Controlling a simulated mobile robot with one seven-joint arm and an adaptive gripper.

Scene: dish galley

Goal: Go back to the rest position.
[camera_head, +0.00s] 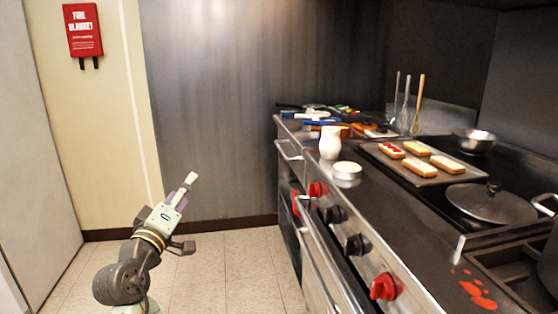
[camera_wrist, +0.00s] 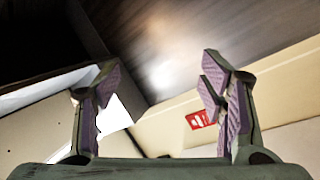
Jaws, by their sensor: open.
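My gripper (camera_head: 187,213) is at the lower left of the head view, raised in the open air over the tiled floor, left of the stove counter and apart from it. In the wrist view my gripper (camera_wrist: 160,108) shows its two purple-padded fingers wide apart with nothing between them. Beyond the fingers are wall surfaces and a red sign, tilted in the picture. Nothing is held.
The stove counter (camera_head: 385,225) with red and black knobs fills the right side. On it are a tray (camera_head: 432,182) of bread slices, a white jug (camera_head: 330,142), a lidded pan (camera_head: 488,203) and utensils. A red fire blanket box (camera_head: 82,30) hangs on the left wall. The floor (camera_head: 225,265) between is clear.

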